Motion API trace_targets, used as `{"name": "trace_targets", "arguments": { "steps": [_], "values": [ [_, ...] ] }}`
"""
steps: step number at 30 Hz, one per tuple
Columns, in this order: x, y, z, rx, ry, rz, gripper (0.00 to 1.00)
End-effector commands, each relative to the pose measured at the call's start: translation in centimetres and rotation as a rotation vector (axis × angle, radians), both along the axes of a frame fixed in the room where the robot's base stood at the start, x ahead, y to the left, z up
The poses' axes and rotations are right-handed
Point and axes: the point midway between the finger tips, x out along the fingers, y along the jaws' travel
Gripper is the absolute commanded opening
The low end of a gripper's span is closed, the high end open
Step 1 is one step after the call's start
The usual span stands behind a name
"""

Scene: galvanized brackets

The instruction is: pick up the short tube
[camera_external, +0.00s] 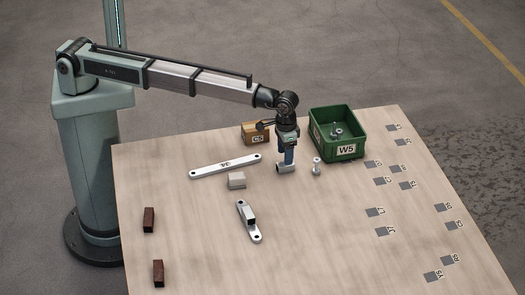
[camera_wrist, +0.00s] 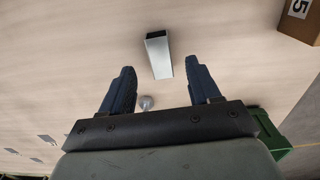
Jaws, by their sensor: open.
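The short tube (camera_wrist: 158,57) is a grey metal square-section tube with a dark open end. In the wrist view it lies on the table, between and slightly beyond the fingertips. In the external view a short light-grey tube (camera_external: 283,169) lies directly under my gripper (camera_external: 287,160), whose fingers partly hide it. My gripper also shows in the wrist view (camera_wrist: 160,68). Its two dark blue fingers are apart, one on each side of the tube, with gaps and nothing held. I cannot tell how far above the table the fingertips are.
A bolt-like metal piece (camera_external: 316,166) stands just right of the tube. A green bin (camera_external: 347,151) labelled W5 holds metal parts behind it. A cardboard box (camera_external: 249,134), a long flat bar (camera_external: 215,168), a grey block (camera_external: 237,181) and dark red tubes (camera_external: 149,220) lie to the left.

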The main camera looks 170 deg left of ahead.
Motion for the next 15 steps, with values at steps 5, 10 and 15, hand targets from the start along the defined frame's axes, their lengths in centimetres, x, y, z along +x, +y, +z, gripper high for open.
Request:
{"name": "trace_targets", "arguments": {
  "steps": [5,10,15],
  "values": [
    [0.0,0.1,-1.6,-0.001,0.000,0.000,0.62],
    [-0.1,0.2,-3.9,-0.001,0.001,0.000,0.62],
    [-0.1,0.2,-5.0,0.000,0.000,0.000,0.62]
  ]
}}
